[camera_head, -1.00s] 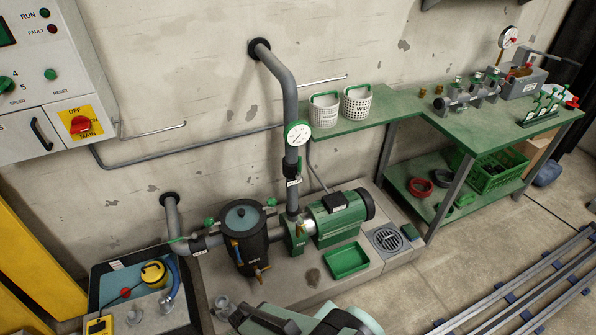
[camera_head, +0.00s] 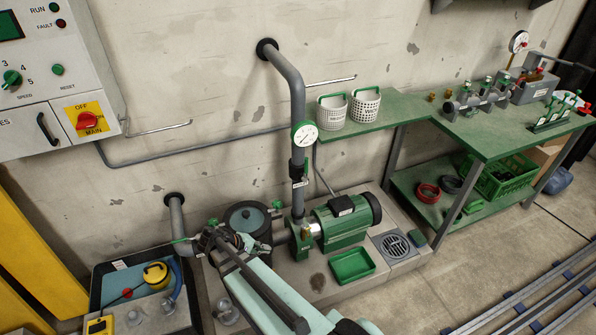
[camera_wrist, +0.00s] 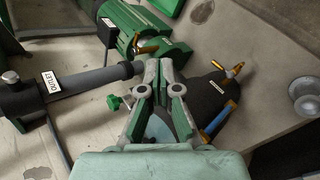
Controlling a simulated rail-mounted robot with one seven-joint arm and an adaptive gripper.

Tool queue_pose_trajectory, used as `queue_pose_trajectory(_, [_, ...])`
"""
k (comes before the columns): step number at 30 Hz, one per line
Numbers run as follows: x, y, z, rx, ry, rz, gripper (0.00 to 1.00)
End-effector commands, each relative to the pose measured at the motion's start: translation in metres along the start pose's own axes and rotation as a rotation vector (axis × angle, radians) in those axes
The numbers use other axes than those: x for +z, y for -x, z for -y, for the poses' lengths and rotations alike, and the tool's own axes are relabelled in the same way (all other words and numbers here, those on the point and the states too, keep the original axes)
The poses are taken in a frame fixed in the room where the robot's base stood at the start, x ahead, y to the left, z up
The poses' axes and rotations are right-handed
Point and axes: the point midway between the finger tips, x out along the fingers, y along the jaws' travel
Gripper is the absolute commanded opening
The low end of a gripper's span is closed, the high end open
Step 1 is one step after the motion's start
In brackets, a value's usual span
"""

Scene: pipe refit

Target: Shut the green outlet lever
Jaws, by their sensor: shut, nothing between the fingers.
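The outlet valve (camera_head: 298,168) sits on the grey upright pipe below the round gauge, with a white label under it. In the wrist view the white OUTLET label (camera_wrist: 52,82) is readable on this pipe at the left. A green part (camera_wrist: 28,117) beside the valve there looks like its lever; its exact angle is hard to tell. My gripper (camera_wrist: 161,66) is shut and empty. In the head view it is over the dark strainer pot (camera_head: 240,212), left of and lower than the valve, and apart from it.
The green pump motor (camera_head: 345,218) and a green tray (camera_head: 352,265) stand right of the pipe. The gauge (camera_head: 304,137) is above the valve. The pot carries a small green knob (camera_wrist: 115,103) and brass fittings. A workbench (camera_head: 490,130) stands farther right.

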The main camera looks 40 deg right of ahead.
Motion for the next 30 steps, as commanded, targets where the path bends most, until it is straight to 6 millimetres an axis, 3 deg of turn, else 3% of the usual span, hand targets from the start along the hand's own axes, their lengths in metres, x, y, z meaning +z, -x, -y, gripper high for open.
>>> queue_pose_trajectory(1, [-0.016,0.007,-0.029,0.077,-0.029,-0.006,0.00])
queue_pose_trajectory(6, [-0.037,0.041,-0.120,0.351,-0.126,-0.004,0.00])
queue_pose_trajectory(9, [-0.042,0.062,-0.160,0.492,-0.176,0.004,0.00])
queue_pose_trajectory(12, [-0.042,0.080,-0.186,0.608,-0.213,0.011,0.00])
queue_pose_trajectory(19, [-0.036,0.099,-0.208,0.755,-0.262,0.025,0.00])
queue_pose_trajectory(30, [-0.033,0.100,-0.209,0.762,-0.283,0.028,0.00])
